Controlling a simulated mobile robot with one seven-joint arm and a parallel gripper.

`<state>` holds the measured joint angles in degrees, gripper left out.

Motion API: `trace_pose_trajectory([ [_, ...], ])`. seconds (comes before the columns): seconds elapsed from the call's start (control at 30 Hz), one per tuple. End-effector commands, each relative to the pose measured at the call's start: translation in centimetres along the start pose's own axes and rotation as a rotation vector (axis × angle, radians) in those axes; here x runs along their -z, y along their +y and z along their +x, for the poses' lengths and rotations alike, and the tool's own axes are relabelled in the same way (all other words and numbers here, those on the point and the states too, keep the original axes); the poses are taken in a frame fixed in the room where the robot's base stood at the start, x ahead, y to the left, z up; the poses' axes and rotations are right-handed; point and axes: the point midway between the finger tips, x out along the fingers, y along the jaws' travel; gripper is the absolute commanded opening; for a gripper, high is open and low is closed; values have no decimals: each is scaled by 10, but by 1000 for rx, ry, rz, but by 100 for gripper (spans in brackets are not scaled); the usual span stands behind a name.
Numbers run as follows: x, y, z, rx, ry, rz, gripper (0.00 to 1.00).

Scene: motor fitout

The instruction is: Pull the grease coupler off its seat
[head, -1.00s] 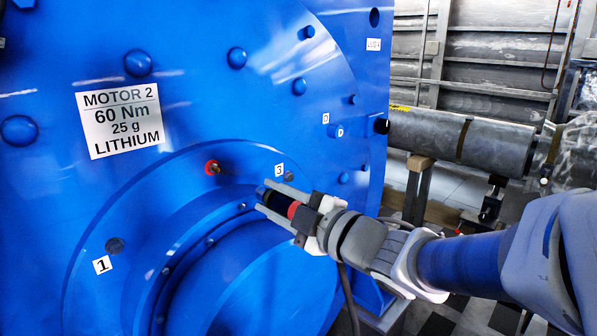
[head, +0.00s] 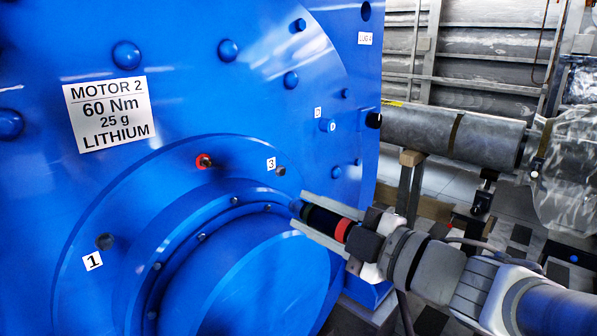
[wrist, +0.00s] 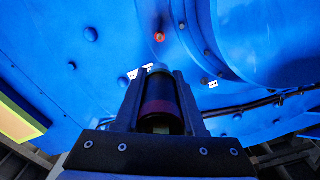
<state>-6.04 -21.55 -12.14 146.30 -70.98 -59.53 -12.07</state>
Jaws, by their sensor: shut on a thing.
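The grease coupler is a dark cylinder (head: 322,221) with a red band, held lengthwise between my gripper's two fingers. My gripper (head: 298,213) is shut on it. The wrist view shows the coupler (wrist: 159,100) upright between the fingers, its pale tip pointing at the blue motor (head: 240,100). The tip appears apart from the motor face, below right of the hole marked 3 (head: 281,170); the exact gap is hard to judge. A red-ringed fitting (head: 204,161) on the motor has no coupler on it; it also shows in the wrist view (wrist: 159,37).
A label (head: 108,114) reads MOTOR 2, 60 Nm, 25 g, LITHIUM. A hole marked 1 (head: 105,241) is at lower left. Bolt heads stick out of the motor face. A grey horizontal cylinder (head: 430,130) lies behind at right. A yellow-edged panel (wrist: 18,120) shows at left in the wrist view.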

Motion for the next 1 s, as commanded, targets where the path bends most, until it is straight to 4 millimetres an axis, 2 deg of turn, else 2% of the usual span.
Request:
trace_pose_trajectory([
  [0.3,-1,0,-28,-2,-1,-1,0],
  [0.63,0,0,-29,0,-1,0,0],
  [0.83,-9,8,-20,-7,-18,3,0],
  [1.0,-40,28,3,-40,-80,5,0],
])
